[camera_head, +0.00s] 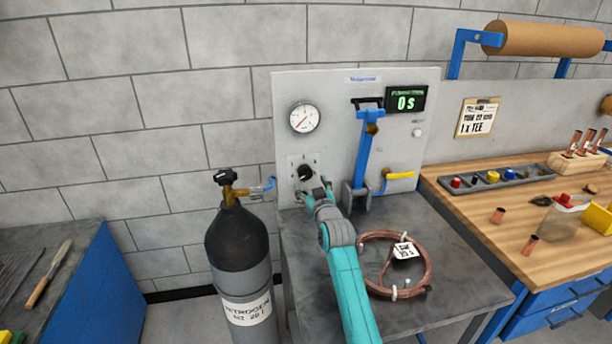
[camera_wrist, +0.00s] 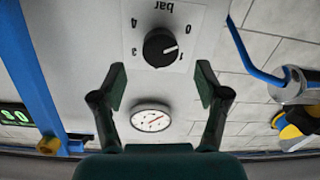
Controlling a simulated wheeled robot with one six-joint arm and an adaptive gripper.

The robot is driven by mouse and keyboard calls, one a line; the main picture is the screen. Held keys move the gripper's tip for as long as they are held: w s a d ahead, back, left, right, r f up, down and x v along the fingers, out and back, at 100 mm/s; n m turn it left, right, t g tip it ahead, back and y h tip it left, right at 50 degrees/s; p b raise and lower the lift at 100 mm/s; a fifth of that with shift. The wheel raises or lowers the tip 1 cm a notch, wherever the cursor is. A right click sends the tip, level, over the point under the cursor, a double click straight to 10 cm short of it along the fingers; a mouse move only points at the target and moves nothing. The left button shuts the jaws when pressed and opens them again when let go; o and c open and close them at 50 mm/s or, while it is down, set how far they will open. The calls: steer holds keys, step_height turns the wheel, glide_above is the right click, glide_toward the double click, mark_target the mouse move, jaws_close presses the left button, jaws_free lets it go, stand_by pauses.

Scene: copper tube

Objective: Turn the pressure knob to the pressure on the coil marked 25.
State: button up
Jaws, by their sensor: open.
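The black pressure knob (camera_head: 305,172) sits on a white dial plate on the grey panel. In the wrist view the knob (camera_wrist: 160,47) appears with the dial inverted; its white pointer line points right, near the 0 and 1 side, exact setting unclear. My gripper (camera_wrist: 161,86) is open and empty, its fingers spread either side below the knob in that view, apart from it. In the head view my gripper (camera_head: 316,192) is close in front of the panel beside the knob. The copper coil (camera_head: 428,266) lies on the bench with a white tag (camera_head: 405,250), too small to read.
A round gauge (camera_head: 304,118) is above the knob. A blue lever (camera_head: 363,145) and yellow-handled valve (camera_head: 400,175) are to the right. The green display (camera_head: 406,101) reads 0 s. A nitrogen cylinder (camera_head: 238,255) stands at left, its blue hose running to the panel.

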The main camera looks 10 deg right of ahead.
mark_target(306, 175)
steer(key=shift+w+a, duration=0.1)
steer(key=shift+w, duration=2.85)
steer(key=c, duration=1.2)
